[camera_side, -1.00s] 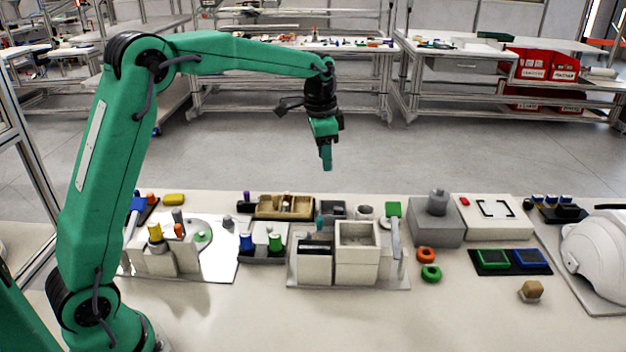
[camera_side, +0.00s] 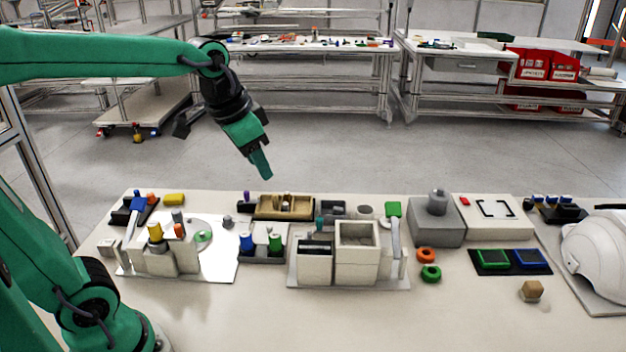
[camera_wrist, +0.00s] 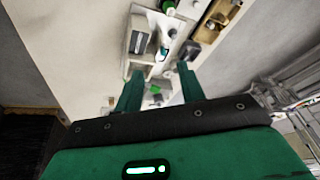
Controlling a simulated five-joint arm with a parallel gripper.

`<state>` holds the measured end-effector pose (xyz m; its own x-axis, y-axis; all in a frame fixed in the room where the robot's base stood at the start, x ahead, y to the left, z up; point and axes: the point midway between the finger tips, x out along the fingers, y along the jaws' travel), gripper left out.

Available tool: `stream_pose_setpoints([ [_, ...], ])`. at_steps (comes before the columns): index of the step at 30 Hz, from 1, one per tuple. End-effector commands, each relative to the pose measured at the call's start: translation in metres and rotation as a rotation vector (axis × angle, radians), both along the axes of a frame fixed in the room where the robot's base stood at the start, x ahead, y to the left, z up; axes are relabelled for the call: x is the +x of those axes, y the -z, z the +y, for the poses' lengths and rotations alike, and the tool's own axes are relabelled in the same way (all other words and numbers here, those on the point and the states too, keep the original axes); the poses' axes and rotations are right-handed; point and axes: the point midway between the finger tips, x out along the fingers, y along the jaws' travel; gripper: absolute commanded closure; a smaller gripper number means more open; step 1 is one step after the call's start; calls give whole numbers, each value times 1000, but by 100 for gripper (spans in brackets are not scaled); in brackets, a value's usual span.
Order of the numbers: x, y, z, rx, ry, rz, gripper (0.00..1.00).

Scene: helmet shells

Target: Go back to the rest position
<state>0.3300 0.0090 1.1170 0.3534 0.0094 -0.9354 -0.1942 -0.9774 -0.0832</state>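My gripper (camera_side: 261,164) is green with a black wrist. In the side view it hangs in the air above the back left of the table, tilted with its tip down and to the right. It is clear of everything on the table. In the wrist view its two green fingers (camera_wrist: 158,92) stand apart with a gap between them, and no held thing shows there. Beyond the fingers the wrist view shows part of the table and its fixtures, blurred.
The table (camera_side: 370,315) carries two pale open boxes (camera_side: 357,265), blue and green cylinders (camera_side: 276,242), orange and green rings (camera_side: 430,272), a grey block (camera_side: 436,232) and a white helmet shell (camera_side: 598,252) at the right. The table's front strip is mostly bare.

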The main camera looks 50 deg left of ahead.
Motion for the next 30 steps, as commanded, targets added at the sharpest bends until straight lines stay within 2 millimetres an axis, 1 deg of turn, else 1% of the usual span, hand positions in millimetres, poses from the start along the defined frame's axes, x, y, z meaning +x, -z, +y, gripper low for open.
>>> stream_pose_setpoints([
  [1,-12,1,-1,-7,-14,-14,61],
  [9,-64,15,-6,-50,-106,-77,61],
  [12,-80,22,-7,-66,-137,-98,61],
  [15,-92,29,-8,-80,-160,-114,61],
  [21,-105,37,-9,-95,-186,-131,61],
  [30,-106,39,-9,-97,-191,-131,61],
])
